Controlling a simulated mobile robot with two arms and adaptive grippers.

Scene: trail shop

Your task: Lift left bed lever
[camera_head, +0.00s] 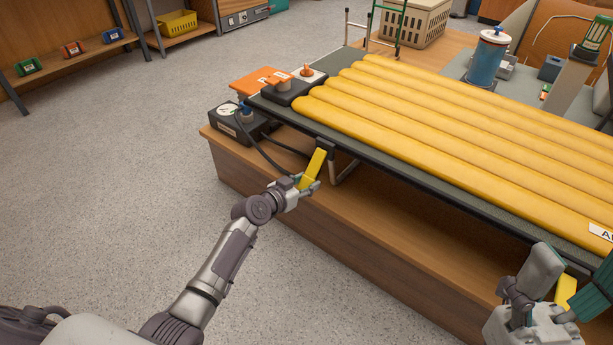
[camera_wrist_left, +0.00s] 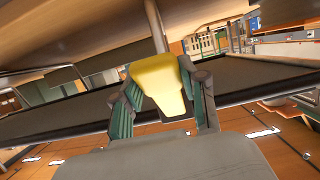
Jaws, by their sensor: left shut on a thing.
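The yellow left bed lever (camera_head: 316,165) hangs at the near edge of the bed (camera_head: 400,163), by its left end. My left gripper (camera_head: 306,184) is shut on the lower part of this lever. The left wrist view shows the yellow lever (camera_wrist_left: 160,82) between the two green-padded fingers (camera_wrist_left: 163,115), running up to a grey bar. A second yellow lever (camera_head: 566,290) is at the lower right of the head view. My right gripper (camera_head: 568,280) is beside it with its fingers spread apart, and the lever shows between them. The right gripper is partly cut off by the frame.
Yellow padded tubes cover the bed top. A black box (camera_head: 237,124) with a cable sits on the wooden platform (camera_head: 365,225) left of the lever. A bent metal bed leg (camera_head: 346,173) stands just right of it. The grey floor at left is clear.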

